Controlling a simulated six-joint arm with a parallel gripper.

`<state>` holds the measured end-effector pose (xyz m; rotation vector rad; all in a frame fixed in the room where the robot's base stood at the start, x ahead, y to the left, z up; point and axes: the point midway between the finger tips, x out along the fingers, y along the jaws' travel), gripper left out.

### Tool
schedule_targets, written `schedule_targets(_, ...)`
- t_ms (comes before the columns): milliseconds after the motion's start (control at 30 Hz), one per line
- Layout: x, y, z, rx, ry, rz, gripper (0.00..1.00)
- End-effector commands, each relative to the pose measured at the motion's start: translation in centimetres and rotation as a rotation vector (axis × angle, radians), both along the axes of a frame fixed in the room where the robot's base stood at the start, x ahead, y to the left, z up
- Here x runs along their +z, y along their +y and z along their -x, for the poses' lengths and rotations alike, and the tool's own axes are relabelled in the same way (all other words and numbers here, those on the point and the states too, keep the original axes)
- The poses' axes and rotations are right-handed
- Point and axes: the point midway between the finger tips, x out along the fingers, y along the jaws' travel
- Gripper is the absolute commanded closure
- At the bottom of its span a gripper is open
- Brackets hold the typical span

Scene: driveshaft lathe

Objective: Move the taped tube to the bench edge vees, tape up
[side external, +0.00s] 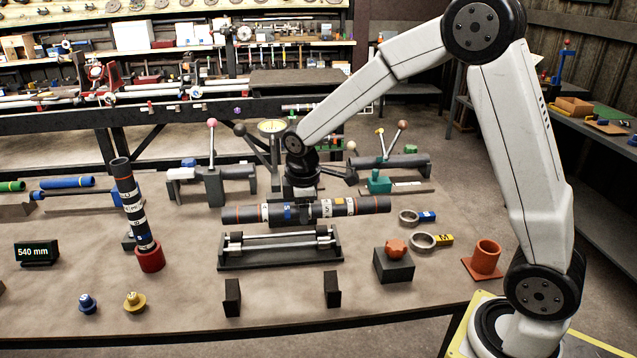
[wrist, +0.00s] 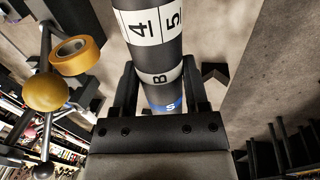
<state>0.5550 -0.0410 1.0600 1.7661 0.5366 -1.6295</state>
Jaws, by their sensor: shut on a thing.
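A dark tube (side external: 360,207) with white lettered bands, a blue patch and orange rings near its ends is held level above the roller stand (side external: 280,262). My gripper (side external: 298,207) is shut around its middle from above. In the wrist view the tube (wrist: 150,45) runs between the two fingers of my gripper (wrist: 157,85), showing a "4", a "5", a "B" and a blue "S" band. Two black vee blocks, the left vee (side external: 232,298) and the right vee (side external: 332,289), stand empty near the bench's front edge. Whether the tube's tape faces up is unclear.
A similar tube (side external: 130,200) stands tilted in a red cup (side external: 150,258) at left. A black block with an orange knob (side external: 395,250), ring gauges (side external: 423,241) and an orange holder (side external: 485,258) are at right. Blue (side external: 88,303) and yellow (side external: 134,302) plugs lie front left.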

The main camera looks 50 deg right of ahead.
Motion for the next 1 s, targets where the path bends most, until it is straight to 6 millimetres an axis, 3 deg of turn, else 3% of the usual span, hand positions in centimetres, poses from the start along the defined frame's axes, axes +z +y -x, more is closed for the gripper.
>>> schedule_targets(400, 1.7, 0.3, 3.3, 0.001, -0.005, 0.001, 1.0)
schedule_targets(1000, 1.9, 0.3, 3.8, 0.001, -0.005, 0.001, 1.0)
